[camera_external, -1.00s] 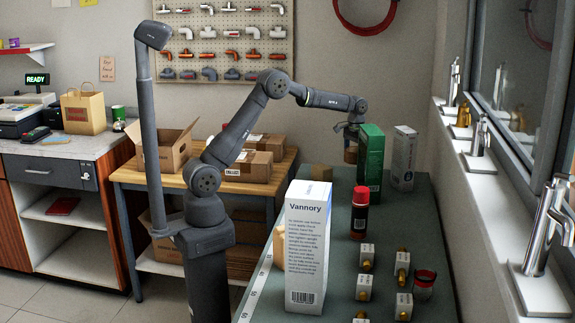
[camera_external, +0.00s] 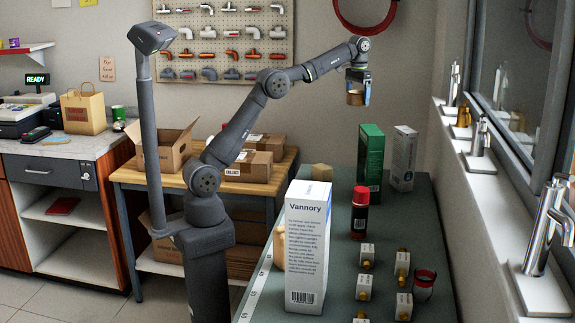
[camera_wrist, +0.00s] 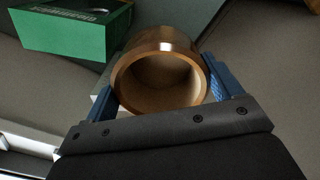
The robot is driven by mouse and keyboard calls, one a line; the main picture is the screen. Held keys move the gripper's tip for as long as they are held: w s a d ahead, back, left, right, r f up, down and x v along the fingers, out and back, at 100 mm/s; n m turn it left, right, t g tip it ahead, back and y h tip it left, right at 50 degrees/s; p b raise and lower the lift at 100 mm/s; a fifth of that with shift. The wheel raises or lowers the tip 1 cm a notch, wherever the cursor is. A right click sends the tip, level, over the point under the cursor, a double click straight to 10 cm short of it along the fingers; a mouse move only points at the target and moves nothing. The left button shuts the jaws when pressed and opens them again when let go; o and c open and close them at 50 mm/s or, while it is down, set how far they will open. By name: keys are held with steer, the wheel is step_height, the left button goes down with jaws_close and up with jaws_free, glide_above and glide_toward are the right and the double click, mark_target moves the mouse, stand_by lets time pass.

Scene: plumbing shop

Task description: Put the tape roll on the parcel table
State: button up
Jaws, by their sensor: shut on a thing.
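The brown tape roll (camera_wrist: 158,78) is held between the two blue fingers of my gripper (camera_wrist: 165,90), its open ring facing the wrist camera. In the external view my gripper (camera_external: 357,88) is shut on the tape roll (camera_external: 355,98), well above the green-topped bench and clear of the boxes on it. The parcel table (camera_external: 132,177) is the wooden table left of the bench, with cardboard boxes on it. Its near right part is hidden behind my arm.
On the bench stand a green box (camera_external: 370,160), a white-grey box (camera_external: 403,160), a tall Vannory box (camera_external: 307,245), a red-capped can (camera_external: 360,208) and several small valves. An open carton (camera_external: 170,143) and closed parcels (camera_external: 250,166) fill much of the parcel table.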

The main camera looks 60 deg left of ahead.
steer(key=shift+r, duration=0.9)
steer(key=s+d+m, duration=0.1)
steer(key=s+d, duration=0.3)
steer(key=d, duration=0.5)
steer(key=s+d+m, duration=0.1)
steer(key=s+d, duration=0.2)
steer(key=d, duration=0.7)
steer(key=m, duration=0.5)
glide_above(334, 270)
step_height(334, 270, down, 36)
steer(key=shift+d, duration=0.1)
steer(key=shift+f, duration=0.1)
steer(key=o, duration=0.9)
step_height(334, 270, up, 12)
steer(key=shift+r, duration=0.15)
